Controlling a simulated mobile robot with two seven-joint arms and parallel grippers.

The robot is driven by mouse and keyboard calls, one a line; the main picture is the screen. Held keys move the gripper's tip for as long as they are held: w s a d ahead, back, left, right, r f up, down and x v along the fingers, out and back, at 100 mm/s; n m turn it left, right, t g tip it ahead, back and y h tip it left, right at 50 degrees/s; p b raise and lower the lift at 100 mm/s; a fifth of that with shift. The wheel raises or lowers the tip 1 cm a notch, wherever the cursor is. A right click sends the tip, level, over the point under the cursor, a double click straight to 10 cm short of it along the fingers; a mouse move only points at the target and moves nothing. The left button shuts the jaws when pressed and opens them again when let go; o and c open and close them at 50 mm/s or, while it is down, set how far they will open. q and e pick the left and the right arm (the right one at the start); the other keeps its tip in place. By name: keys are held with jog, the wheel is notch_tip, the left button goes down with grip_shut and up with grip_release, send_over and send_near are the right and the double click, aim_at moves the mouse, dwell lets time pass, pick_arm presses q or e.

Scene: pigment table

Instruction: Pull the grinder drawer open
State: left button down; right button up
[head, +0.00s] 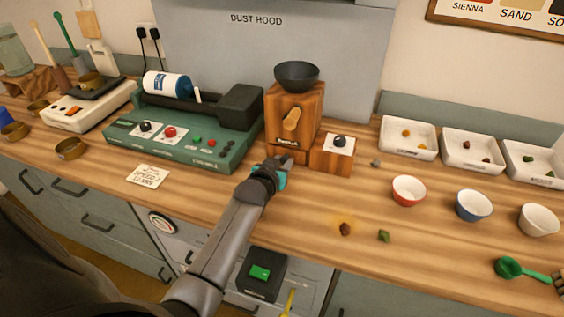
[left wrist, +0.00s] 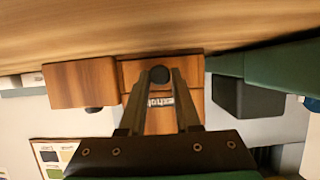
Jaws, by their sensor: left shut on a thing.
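The wooden grinder (head: 292,110) stands on the table against the grey dust hood, with a dark bowl on top and a wooden crank on its front. My left gripper (head: 284,166) is at the low front of the grinder. In the left wrist view its fingers (left wrist: 159,80) are shut on a dark round knob (left wrist: 159,74) on the grinder's wooden drawer front (left wrist: 132,72). The drawer is mostly hidden by the gripper in the head view, and I cannot tell any gap around it. My right gripper is not in view.
A wooden block with a black knob (head: 340,141) adjoins the grinder's right side. A green machine (head: 185,150) stands close on the left. White trays (head: 408,150) and small bowls (head: 408,204) are to the right. Table in front is mostly clear, with small lumps (head: 383,236).

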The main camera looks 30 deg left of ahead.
pick_arm(q)
jog(key=s+p, duration=0.2)
jog(key=s+d+p, duration=0.1)
jog(key=s, duration=0.1)
jog(key=s+p, duration=0.2)
jog(key=s, duration=0.1)
jog(key=shift+d+p, duration=0.3)
jog(key=shift+d, duration=0.05)
jog(key=shift+s, duration=0.25)
jog(key=c, duration=0.7)
grip_release()
jog(key=shift+o, duration=0.2)
jog(key=shift+d, duration=0.1)
jog(key=p+v, duration=0.2)
jog(key=v, duration=1.3)
jog(key=shift+p, duration=0.3)
